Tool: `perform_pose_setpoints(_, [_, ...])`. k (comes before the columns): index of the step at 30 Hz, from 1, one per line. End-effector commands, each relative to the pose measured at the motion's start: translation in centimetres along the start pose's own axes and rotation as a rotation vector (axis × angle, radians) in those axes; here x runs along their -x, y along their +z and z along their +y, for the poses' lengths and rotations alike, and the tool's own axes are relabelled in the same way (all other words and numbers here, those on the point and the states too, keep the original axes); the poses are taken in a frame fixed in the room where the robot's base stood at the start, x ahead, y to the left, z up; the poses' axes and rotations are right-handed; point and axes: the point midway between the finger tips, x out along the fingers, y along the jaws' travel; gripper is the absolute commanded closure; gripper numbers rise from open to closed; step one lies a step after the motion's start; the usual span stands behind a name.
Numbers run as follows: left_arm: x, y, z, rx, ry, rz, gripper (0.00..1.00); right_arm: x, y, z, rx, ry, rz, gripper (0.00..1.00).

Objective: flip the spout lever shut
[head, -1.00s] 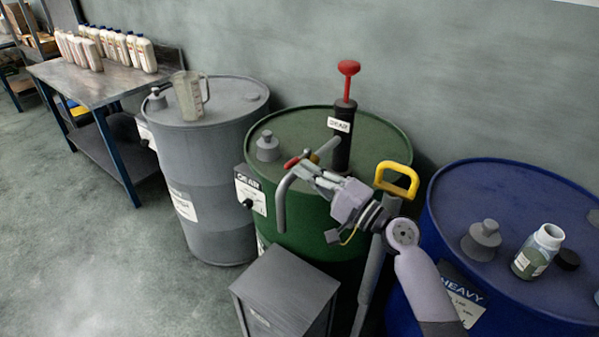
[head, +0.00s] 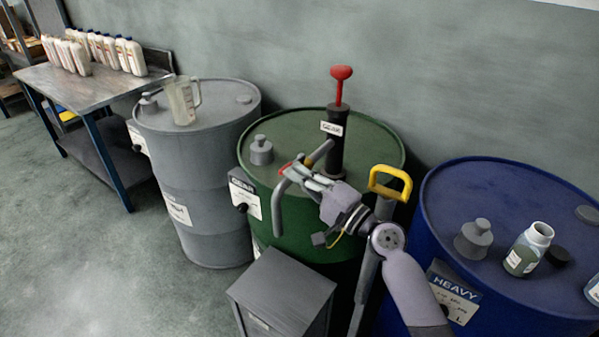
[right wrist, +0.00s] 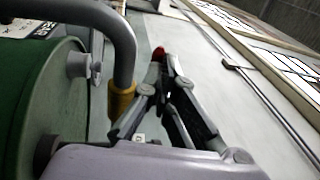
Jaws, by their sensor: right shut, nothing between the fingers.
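The hand pump (head: 337,140) with its red knob (head: 341,73) stands on the green drum (head: 290,130). Its grey spout (head: 278,210) reaches forward and bends down over the drum's front edge. The red spout lever (head: 285,168) shows only in part, at the top of the spout, beside my right fingertips. My right gripper (head: 297,171) is shut and empty there. In the right wrist view the gripper (right wrist: 164,66) is beside the spout pipe (right wrist: 122,45), and a red tip (right wrist: 158,52) shows just beyond the fingertips. Whether they touch is unclear. My left gripper is out of view.
A grey cabinet (head: 282,290) stands below the spout. A grey drum with a clear jug (head: 184,102) is at left. A blue drum (head: 470,190) with a bottle (head: 528,250) is at right. A yellow handle (head: 390,180) stands close behind my right arm.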

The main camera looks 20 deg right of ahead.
Motion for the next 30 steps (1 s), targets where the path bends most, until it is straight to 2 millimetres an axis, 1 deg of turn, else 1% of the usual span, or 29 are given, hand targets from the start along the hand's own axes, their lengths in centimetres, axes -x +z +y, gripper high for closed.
perform_pose_setpoints(8, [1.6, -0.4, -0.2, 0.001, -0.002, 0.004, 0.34, -0.5, 0.4, -0.2, 0.009, 0.0, 0.064, 1.0])
perform_pose_setpoints(12, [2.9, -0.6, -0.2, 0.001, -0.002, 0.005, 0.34, -0.9, 0.6, -0.3, 0.02, 0.0, 0.132, 1.0])
perform_pose_setpoints(16, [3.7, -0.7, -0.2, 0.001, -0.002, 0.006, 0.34, -1.4, 0.7, 0.0, 0.037, 0.001, 0.193, 1.0])
perform_pose_setpoints(30, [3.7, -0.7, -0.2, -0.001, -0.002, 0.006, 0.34, -2.6, 1.1, 0.5, 0.037, 0.0, 0.188, 1.0])
